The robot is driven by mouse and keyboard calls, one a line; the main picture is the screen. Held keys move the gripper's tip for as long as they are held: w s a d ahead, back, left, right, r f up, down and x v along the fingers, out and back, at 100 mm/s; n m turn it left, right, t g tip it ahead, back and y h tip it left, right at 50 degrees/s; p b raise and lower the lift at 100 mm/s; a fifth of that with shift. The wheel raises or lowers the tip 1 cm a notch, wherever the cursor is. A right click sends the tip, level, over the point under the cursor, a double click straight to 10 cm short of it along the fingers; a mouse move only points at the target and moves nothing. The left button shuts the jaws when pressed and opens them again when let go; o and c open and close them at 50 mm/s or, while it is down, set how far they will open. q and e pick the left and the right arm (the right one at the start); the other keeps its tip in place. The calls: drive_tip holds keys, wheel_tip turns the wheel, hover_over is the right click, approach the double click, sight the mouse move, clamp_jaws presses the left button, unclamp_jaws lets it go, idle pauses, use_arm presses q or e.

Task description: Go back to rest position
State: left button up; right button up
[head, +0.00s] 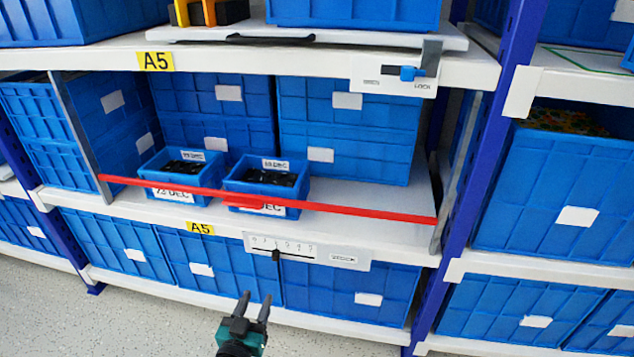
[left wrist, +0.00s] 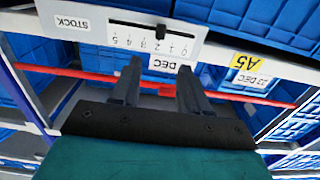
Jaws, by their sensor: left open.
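My left gripper (head: 254,299) is open and empty, low in front of the shelf, with its fingers pointing up toward the rack. In the left wrist view the two fingers (left wrist: 158,70) stand apart below the stock scale, with nothing between them. The stock panel (head: 340,260) is on the shelf edge. Its black slider knob (head: 276,256) also shows in the upside-down left wrist view (left wrist: 161,32), near the 2. The gripper appears apart from the knob. My right gripper is not in view.
A red bar (head: 350,209) crosses the shelf front, before two small blue bins (head: 181,176) (head: 266,186). Large blue crates (head: 345,125) fill the rack. Open floor (head: 60,310) lies at the lower left.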

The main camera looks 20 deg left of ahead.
use_arm(q)
drive_tip(key=shift+d, duration=0.1)
drive_tip(key=s+d+r+m+g+h, duration=0.3)
drive_tip(key=s+d+r+h, duration=0.15)
drive_tip(key=d, duration=0.45)
drive_tip(key=s+d+r+m+g+h, duration=0.25)
drive_tip(key=s+d+r+g, duration=0.2)
drive_tip(key=d, duration=0.55)
drive_tip(key=s+a+r+p, duration=0.1)
drive_tip(key=a+r+p, duration=0.1)
drive_tip(key=r+p, duration=0.5)
drive_tip(key=s+a+r+y+p, duration=0.1)
drive_tip(key=s+a+r+p, duration=0.1)
drive_tip(key=r+p, duration=0.5)
drive_tip(key=p, duration=0.6)
drive_tip(key=shift+r+t, duration=0.15)
drive_tip(key=shift+t, duration=0.2)
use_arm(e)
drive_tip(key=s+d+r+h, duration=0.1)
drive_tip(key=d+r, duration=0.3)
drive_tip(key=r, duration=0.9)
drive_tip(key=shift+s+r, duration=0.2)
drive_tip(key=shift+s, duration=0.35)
use_arm(q)
drive_tip(key=shift+a+n, duration=0.1)
drive_tip(key=shift+n, duration=0.15)
drive_tip(key=shift+a, duration=0.1)
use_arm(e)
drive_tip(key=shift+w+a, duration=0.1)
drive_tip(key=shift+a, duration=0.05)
